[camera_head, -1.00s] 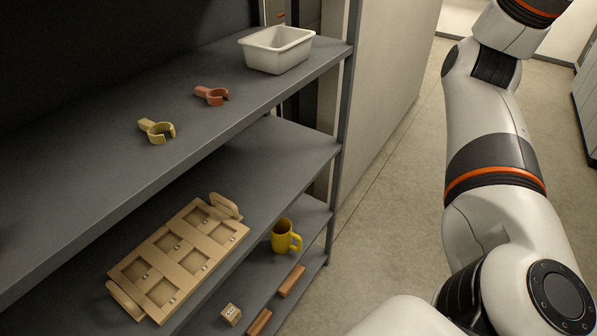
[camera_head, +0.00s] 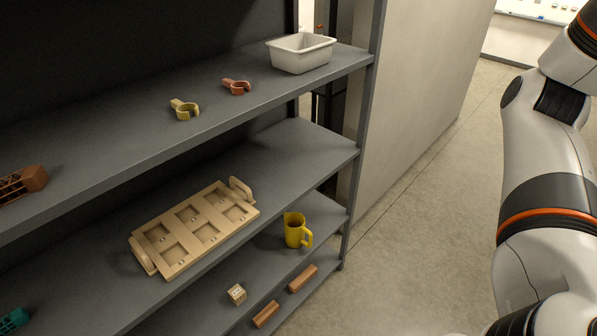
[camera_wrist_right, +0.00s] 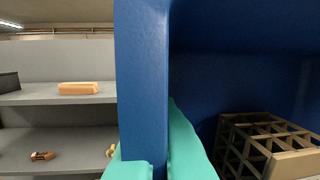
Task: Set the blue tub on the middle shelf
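The blue tub (camera_wrist_right: 143,80) fills much of the right wrist view, close to the camera. Its wall passes between the teal fingers of my right gripper (camera_wrist_right: 150,168), which is shut on it. A brown lattice piece (camera_wrist_right: 265,145) lies inside the tub. The tub and the right gripper are outside the head view. The middle shelf (camera_head: 300,150) of the grey rack holds a wooden tray (camera_head: 195,228) with square pockets; its right part is bare. My left gripper is in neither view.
The shelf above holds a white tub (camera_head: 302,55), a red clip (camera_head: 236,87), a yellow clip (camera_head: 184,110) and a brown lattice block (camera_head: 22,186). A yellow mug (camera_head: 296,231) stands below the tray's shelf level. A rack post (camera_head: 366,120) bounds the right side; open floor lies beyond.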

